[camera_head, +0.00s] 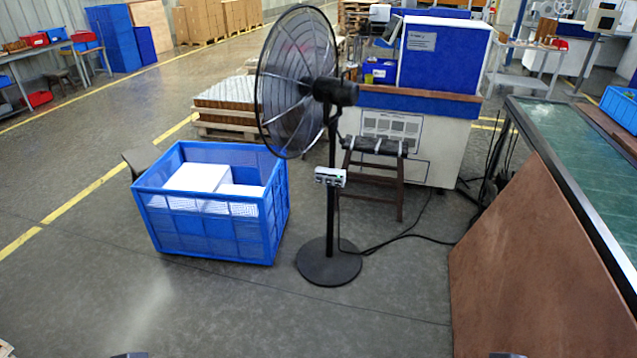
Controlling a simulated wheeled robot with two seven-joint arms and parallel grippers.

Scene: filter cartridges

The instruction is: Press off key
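A black pedestal fan (331,190) stands upright on the floor near the middle of the view. Its round wire cage (297,80) faces left, and its round base (329,263) rests on the floor. A small light-grey control box (330,177) is fixed to the pole below the fan head. It seems to carry the keys, but they are too small to tell apart, so I cannot pick out the off key. Neither gripper can be made out. Only small dark bits, probably mine, show at the bottom edge, well apart from the fan.
A blue crate (208,240) with white boxes stands just left of the fan. A dark stool (374,172) and a blue-and-white machine (420,120) are behind it. A black cable (400,237) runs right from the base. A brown panel (540,270) and green-topped table (585,150) block the right. The front floor is clear.

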